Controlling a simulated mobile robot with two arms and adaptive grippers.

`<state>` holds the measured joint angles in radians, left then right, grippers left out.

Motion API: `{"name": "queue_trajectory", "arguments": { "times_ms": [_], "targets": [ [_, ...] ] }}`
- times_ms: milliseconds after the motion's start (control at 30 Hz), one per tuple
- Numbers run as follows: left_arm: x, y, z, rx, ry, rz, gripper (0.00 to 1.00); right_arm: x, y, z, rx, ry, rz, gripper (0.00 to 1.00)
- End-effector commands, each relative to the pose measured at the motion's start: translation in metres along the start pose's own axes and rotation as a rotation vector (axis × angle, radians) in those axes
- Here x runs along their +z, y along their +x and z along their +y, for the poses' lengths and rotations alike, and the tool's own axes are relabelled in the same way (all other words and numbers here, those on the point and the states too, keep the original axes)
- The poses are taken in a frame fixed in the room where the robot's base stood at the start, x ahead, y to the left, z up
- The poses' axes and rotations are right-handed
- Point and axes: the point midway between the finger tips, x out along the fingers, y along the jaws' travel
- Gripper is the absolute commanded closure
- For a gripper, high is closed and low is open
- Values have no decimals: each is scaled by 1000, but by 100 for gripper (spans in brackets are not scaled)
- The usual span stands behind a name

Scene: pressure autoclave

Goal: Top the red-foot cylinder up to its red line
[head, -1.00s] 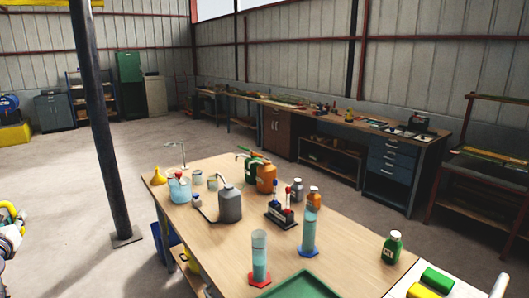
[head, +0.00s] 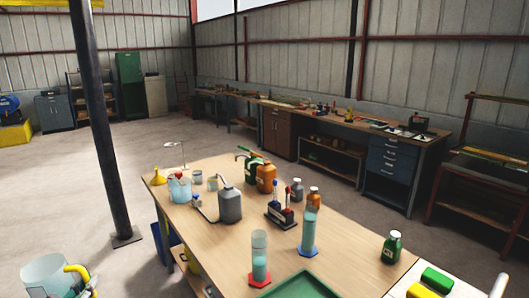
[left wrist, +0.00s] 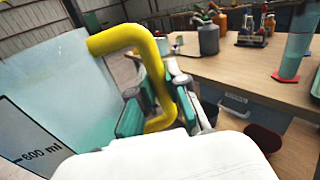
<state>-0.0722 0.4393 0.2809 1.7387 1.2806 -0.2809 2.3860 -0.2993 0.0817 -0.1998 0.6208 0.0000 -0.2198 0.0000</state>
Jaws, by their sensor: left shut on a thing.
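The red-foot cylinder (head: 259,258) stands upright near the front of the table, with teal liquid in its lower part. Its red line is too small to make out. It also shows at the top right of the left wrist view (left wrist: 298,48). My left gripper (head: 86,286) is at the bottom left of the head view, shut on the yellow handle of a clear jug (head: 45,272). In the left wrist view the jug (left wrist: 50,90) fills the left side, with a 600 ml mark. The jug is off the table, left of the cylinder and apart from it. My right gripper is not in view.
A blue-foot cylinder (head: 309,235) stands just behind and right of the red-foot one. A green tray (head: 298,286) lies close in front. A grey bottle (head: 229,205), a test-tube rack (head: 281,217) and a green bottle (head: 392,247) stand on the table (head: 350,250). A dark pole (head: 98,130) rises at the left.

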Motion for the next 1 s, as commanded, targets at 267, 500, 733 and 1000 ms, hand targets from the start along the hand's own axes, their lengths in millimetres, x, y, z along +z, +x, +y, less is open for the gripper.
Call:
{"name": "queue_trajectory", "arguments": {
  "times_ms": [267,500,733,1000],
  "targets": [
    [-14,-23,-41,-90,14,2,100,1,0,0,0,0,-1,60],
    [-25,-39,-62,-131,5,7,100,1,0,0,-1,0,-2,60],
    [-42,-84,-120,-253,1,14,100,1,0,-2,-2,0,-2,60],
    [-47,-154,-198,-402,-5,19,100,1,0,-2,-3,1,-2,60]
  ]
}}
